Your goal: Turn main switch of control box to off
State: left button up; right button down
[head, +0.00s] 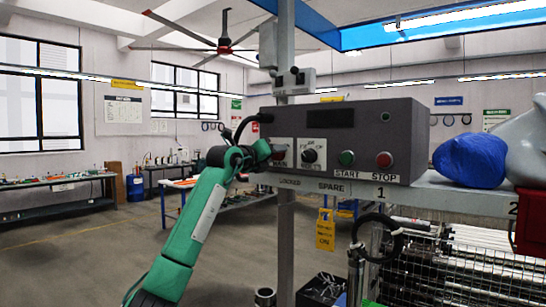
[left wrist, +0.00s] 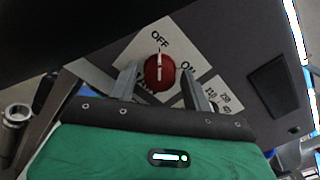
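The grey control box (head: 405,112) stands on a shelf in the head view. Its main switch is a round red knob (left wrist: 159,72) on a white plate marked OFF and ON, in the left wrist view. The knob's white line runs nearly upright in the picture, its upper end towards OFF. My left gripper (head: 276,152) is at the left part of the box front and mostly hides the switch in the head view. In the wrist view my left gripper (left wrist: 160,72) is open, one finger each side of the knob, with visible gaps. My right gripper is not in view.
Right of the switch are a black selector knob (head: 309,155), a green START button (head: 346,157) and a red STOP button (head: 384,159). A blue bundle (head: 470,160) lies on the shelf at the right. A grey post (head: 285,240) stands below the box.

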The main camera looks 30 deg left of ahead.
pick_arm(q)
jog(key=shift+f, duration=0.1)
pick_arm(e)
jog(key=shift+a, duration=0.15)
pick_arm(q)
jog(key=s+a+b, duration=0.1)
jog(key=s+b, duration=0.4)
jog(key=s, duration=0.8)
jog(key=shift+s, duration=0.35)
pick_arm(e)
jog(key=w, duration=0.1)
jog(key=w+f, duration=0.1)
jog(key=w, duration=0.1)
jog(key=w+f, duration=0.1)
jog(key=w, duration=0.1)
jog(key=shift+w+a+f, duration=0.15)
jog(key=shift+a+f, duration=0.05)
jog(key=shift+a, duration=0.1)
